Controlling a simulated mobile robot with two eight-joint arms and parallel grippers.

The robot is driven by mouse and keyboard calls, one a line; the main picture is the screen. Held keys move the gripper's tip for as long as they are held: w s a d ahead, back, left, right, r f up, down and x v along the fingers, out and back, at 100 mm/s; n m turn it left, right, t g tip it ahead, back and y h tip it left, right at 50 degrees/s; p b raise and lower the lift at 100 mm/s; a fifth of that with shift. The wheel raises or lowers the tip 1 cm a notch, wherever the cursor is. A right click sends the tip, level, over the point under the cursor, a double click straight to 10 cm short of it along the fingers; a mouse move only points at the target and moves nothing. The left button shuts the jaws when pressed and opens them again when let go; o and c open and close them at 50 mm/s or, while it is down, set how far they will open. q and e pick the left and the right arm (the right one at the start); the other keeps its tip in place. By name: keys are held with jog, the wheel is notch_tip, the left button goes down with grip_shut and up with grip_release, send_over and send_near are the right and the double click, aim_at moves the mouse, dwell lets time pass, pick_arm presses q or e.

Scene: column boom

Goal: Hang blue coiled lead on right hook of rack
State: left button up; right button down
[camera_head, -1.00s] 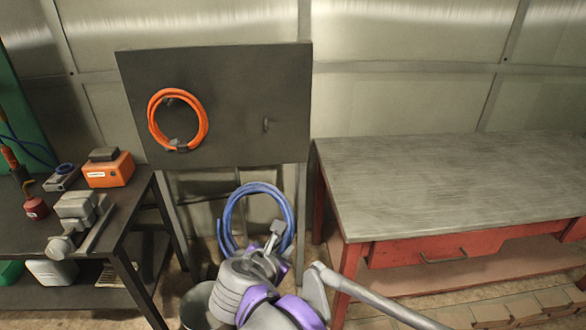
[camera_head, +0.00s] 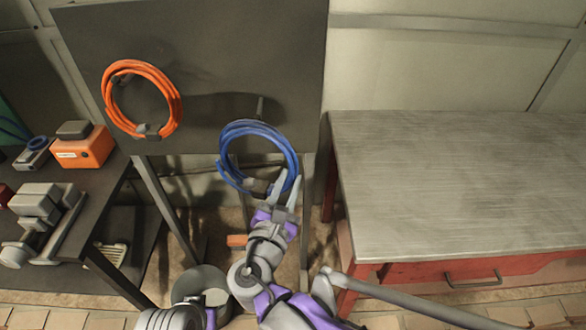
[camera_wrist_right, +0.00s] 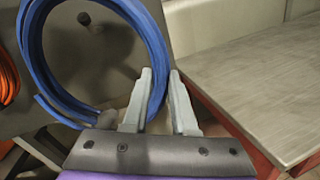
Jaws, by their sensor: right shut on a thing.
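The blue coiled lead (camera_head: 222,158) is held up in front of the dark rack board (camera_head: 240,60). My right gripper (camera_head: 284,190) is shut on the lower right of the coil. In the right wrist view the blue lead (camera_wrist_right: 152,45) passes between the fingers (camera_wrist_right: 163,105). The right hook (camera_head: 260,107) shows just above the coil's top in the head view. In the right wrist view the hook (camera_wrist_right: 88,22) appears through the coil's opening. Whether the coil touches the hook, I cannot tell. My left gripper is not in view.
An orange coiled lead (camera_head: 172,90) hangs on the rack's left side. A dark bench (camera_head: 95,215) with an orange box (camera_head: 85,150) and a vise-like tool (camera_head: 40,215) stands left. A grey-topped red workbench (camera_head: 450,190) stands close on the right. A grey bucket (camera_head: 205,285) is below.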

jog(key=shift+w, duration=0.5)
jog(key=w+f+b, duration=0.2)
jog(key=w, duration=0.8)
jog(key=shift+w, duration=0.3)
dwell(0.6)
jog(key=shift+f, duration=0.1)
dwell(0.5)
jog(key=c, duration=0.6)
grip_release()
jog(key=shift+c, duration=0.2)
jog(key=shift+s+a, duration=0.1)
jog(key=shift+s, duration=0.05)
